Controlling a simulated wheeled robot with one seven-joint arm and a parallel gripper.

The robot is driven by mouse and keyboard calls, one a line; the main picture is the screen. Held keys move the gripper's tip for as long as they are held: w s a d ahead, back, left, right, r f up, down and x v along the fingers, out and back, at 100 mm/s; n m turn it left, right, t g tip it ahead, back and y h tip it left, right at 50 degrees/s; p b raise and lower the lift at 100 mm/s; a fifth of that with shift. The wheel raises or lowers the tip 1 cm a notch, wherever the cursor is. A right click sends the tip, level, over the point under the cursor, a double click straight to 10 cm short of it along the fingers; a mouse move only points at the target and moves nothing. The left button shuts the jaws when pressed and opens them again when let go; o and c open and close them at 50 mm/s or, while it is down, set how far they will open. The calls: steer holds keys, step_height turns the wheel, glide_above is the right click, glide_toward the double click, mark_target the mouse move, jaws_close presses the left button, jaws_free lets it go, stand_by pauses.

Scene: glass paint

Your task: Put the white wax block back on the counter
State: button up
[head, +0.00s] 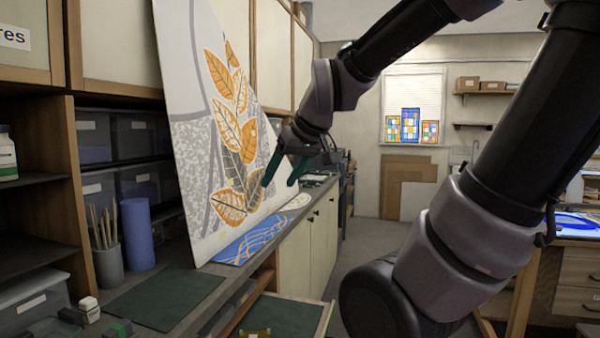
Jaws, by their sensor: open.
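My gripper (279,182) is open, with its two dark green fingers apart and pointing down. Nothing shows between them. It hangs in front of the leaf-patterned panel, above the counter's far part. A small white block (88,304) is at the lower left on the counter (205,305), left of the dark green mat (165,298). It may be the white wax block, but it is too small to be sure. My gripper is well apart from it, farther back and to the right.
A tall panel (200,110) leans over the counter, beside a blue patterned sheet (252,243). A drawer (287,318) with a green lining stands open below the counter. A blue cylinder (137,235) and a pot of sticks (108,265) stand at left. Open floor lies beyond.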

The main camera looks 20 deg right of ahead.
steer(key=s+d+r+m, duration=0.1)
steer(key=s+m, duration=0.4)
steer(key=s, duration=0.1)
steer(key=shift+s+d+r+m, duration=0.2)
steer(key=shift+d+r+m, duration=0.05)
steer(key=shift+r+m, duration=0.15)
stand_by(0.8)
